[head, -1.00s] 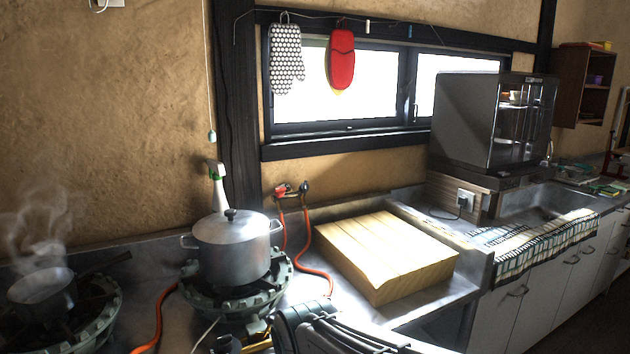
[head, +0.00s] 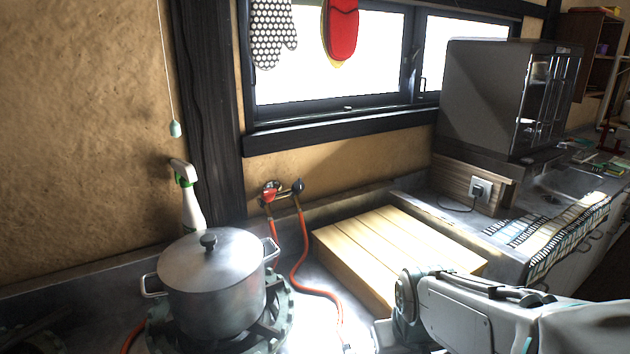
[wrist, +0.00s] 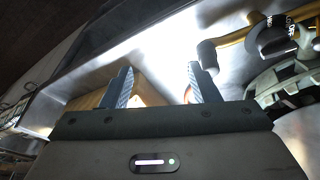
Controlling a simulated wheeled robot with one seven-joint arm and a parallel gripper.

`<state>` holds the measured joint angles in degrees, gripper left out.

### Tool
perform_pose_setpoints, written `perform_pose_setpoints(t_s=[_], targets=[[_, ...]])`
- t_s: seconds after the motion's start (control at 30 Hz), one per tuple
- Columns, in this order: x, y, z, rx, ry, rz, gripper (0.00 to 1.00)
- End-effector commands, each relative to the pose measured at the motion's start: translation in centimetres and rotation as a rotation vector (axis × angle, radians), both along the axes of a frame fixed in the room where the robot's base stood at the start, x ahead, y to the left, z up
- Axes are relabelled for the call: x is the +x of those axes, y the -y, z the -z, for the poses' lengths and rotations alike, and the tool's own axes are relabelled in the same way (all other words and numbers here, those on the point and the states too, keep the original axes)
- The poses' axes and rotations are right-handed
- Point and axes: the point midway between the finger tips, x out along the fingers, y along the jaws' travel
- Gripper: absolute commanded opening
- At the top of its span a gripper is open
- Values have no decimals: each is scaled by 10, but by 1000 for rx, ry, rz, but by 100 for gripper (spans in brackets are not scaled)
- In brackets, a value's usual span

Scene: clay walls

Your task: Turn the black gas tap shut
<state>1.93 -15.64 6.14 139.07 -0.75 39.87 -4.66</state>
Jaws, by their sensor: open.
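In the head view, a black gas tap (head: 298,187) sits low on the clay wall, just right of a red tap (head: 270,192). An orange-red hose (head: 305,262) runs down from the taps to the counter. The black tap's exact handle angle is too small to tell. In the wrist view my gripper (wrist: 160,88) is open with nothing between its fingers, above the counter. My arm shows low right in the head view, well apart from the taps; the gripper itself is not seen there. The wall taps do not show clearly in the wrist view.
A lidded pot (head: 212,285) stands on a burner left of the hoses, with a spray bottle (head: 188,200) behind it. A low wooden box (head: 400,245) lies right of the taps. In the wrist view, a stove knob (wrist: 275,40) and brass pipe are at upper right.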

Motion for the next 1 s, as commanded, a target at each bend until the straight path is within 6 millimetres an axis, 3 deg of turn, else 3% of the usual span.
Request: perform_pose_setpoints(t_s=[0.1, 0.4, 0.73, 1.0], targets=[[47, -10, -2, -19, 66, -84, 55], [150, -67, 8, 27, 277, -320, 55], [238, -144, 1, 200, 579, -469, 55], [297, -180, -36, 366, 881, -421, 55]])
